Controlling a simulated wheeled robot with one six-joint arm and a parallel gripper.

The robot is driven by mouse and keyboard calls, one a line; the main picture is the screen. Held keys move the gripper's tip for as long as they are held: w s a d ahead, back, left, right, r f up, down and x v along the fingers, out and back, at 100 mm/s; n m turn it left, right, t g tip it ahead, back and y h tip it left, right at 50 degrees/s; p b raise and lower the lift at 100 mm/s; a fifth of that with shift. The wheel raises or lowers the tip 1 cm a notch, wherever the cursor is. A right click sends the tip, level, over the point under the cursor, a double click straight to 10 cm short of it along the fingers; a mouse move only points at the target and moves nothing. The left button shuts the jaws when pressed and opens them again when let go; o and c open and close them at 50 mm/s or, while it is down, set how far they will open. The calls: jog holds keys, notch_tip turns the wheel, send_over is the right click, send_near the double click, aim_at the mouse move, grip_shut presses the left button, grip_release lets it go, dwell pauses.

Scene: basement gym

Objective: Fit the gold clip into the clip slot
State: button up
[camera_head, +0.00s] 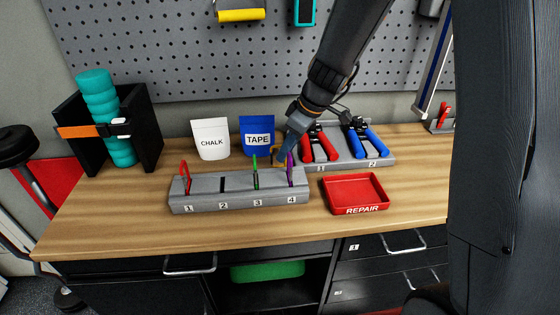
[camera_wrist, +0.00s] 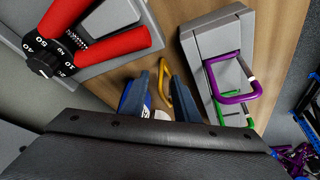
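The gold clip (camera_wrist: 162,78) shows in the wrist view between the two blue-grey fingers of my gripper (camera_wrist: 160,88). The fingers stand apart, and I see a gap on the left side of the clip. In the head view my gripper (camera_head: 284,155) is low over the table behind the grey slot block (camera_head: 238,200), and a bit of gold shows beside it. The block has slots numbered 1 to 4. A red clip (camera_head: 185,176) stands in slot 1, a green clip (camera_head: 256,178) in slot 3 and a purple clip (camera_head: 290,170) in slot 4. Slot 2 (camera_head: 223,184) is empty.
A white chalk pouch (camera_head: 210,140) and blue tape pouch (camera_head: 257,132) stand behind the block. Red (camera_head: 320,146) and blue (camera_head: 366,138) hand grips sit on a grey stand at right. A red repair tray (camera_head: 330,200) lies in front. Bare wood is left of the block.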

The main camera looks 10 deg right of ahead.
jog(key=shift+w+a+f, duration=0.15)
jog(key=shift+a+f, duration=0.1)
jog(key=shift+f, duration=0.35)
jog(key=shift+c, duration=0.4)
grip_shut()
jog(key=shift+r, duration=0.15)
